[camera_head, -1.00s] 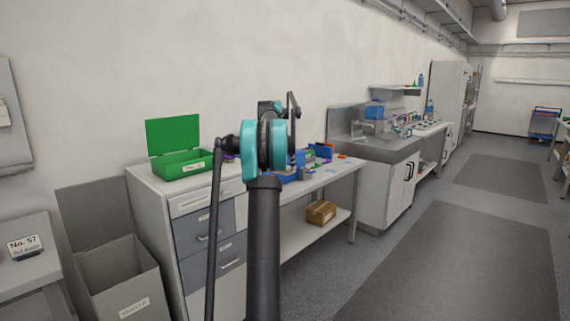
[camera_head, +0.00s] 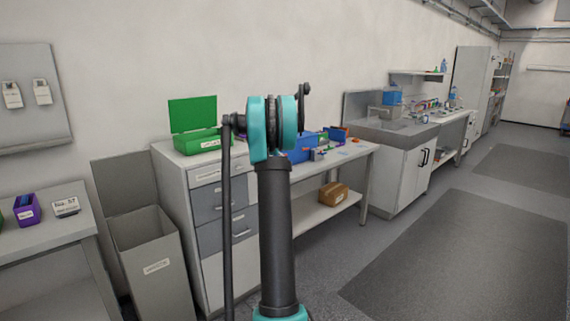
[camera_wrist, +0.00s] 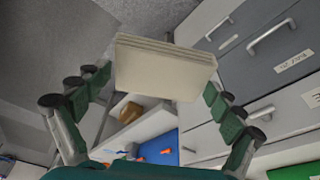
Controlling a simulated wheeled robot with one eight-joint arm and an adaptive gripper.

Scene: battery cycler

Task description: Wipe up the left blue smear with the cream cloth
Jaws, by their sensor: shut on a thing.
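The cream cloth (camera_wrist: 165,70) is a folded, layered pad in the wrist view. My gripper (camera_wrist: 158,86) is shut on it, with one green-and-black finger at each side of the pad. In the head view my own arm stands in front of the drawer bench, and neither the gripper nor the cloth can be made out there. I cannot make out any blue smear in either view.
An open green box (camera_head: 197,142) stands on the drawer bench (camera_head: 185,161). A grey waste bin (camera_head: 150,262) stands beside it. A cardboard box (camera_head: 334,193) lies on the lower shelf. A sink unit (camera_head: 392,165) is further right. Floor at right is clear.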

